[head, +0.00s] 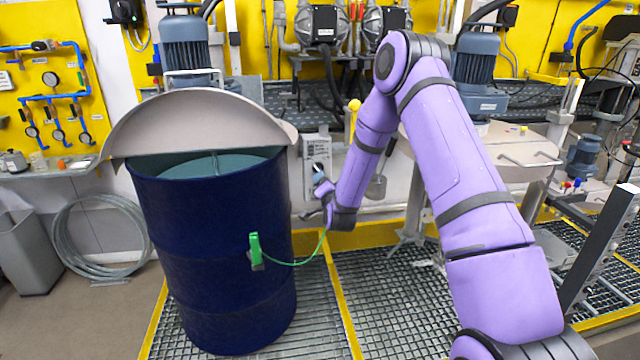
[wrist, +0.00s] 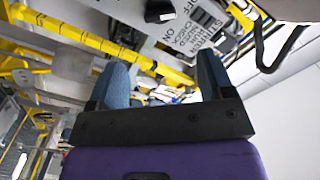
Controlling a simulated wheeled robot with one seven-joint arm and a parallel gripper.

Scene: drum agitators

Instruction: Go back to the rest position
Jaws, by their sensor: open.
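My gripper (head: 314,197) is open and empty, in front of and just below a grey switch box (head: 317,150) to the right of the blue drum. In the wrist view, its two blue-grey fingers (wrist: 161,78) stand wide apart with nothing between them. The switch box with its OFF and ON lettering (wrist: 190,22) shows beyond them, at a slant. My purple arm reaches from the lower right up to an elbow and down to the gripper. The picture does not show clear contact between the gripper and the box.
The dark blue drum (head: 215,245) stands at left under a raised grey lid (head: 200,122). A green clamp (head: 255,250) grips its side, and a green cable (head: 300,262) runs toward the gripper. A second agitator (head: 475,62) stands behind my arm. Grating (head: 385,300) covers the floor.

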